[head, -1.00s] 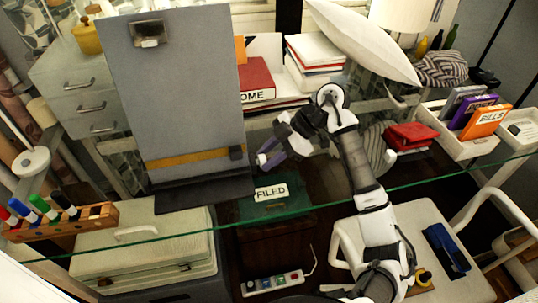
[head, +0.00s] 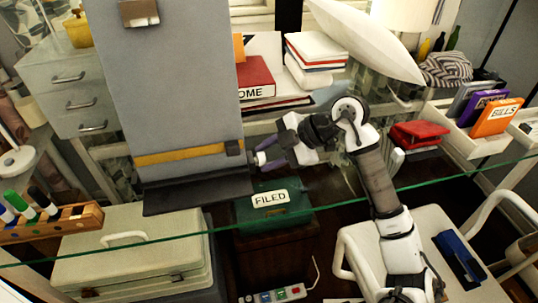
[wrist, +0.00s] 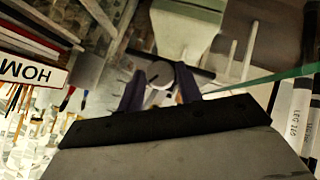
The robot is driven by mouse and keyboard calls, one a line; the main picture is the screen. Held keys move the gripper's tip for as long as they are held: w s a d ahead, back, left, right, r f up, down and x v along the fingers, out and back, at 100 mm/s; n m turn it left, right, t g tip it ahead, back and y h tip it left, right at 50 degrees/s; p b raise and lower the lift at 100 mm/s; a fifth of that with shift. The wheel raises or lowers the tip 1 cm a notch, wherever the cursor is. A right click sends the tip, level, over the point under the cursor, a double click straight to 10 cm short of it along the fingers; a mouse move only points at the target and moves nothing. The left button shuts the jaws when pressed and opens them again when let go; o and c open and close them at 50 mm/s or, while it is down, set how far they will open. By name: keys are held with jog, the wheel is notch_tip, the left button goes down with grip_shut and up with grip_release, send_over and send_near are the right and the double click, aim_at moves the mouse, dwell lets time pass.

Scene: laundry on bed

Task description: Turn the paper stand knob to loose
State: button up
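The paper stand (head: 185,100) is a tall grey board with a yellow strip and a black ledge (head: 195,190) along its lower edge. A small pale knob (head: 260,158) shows at the right side of the stand, at strip height. My gripper (head: 264,156) points left at this side, its purple fingers apart, one above and one below the knob. Contact with the knob cannot be made out. In the wrist view my gripper (wrist: 159,86) has its fingers spread, partly hidden behind the black ledge (wrist: 165,120).
A green box labelled FILED (head: 285,207) sits just below my gripper. A glass edge (head: 330,203) runs across in front. A beige case (head: 130,265) lies below the stand, and a marker rack (head: 60,222) is at left. Books (head: 256,78) stand behind.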

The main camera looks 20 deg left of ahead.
jog(key=o, duration=0.3)
jog(key=b+v, duration=0.1)
jog(key=v, duration=1.2)
jog(key=shift+d+r, duration=0.3)
jog(key=shift+w, duration=0.1)
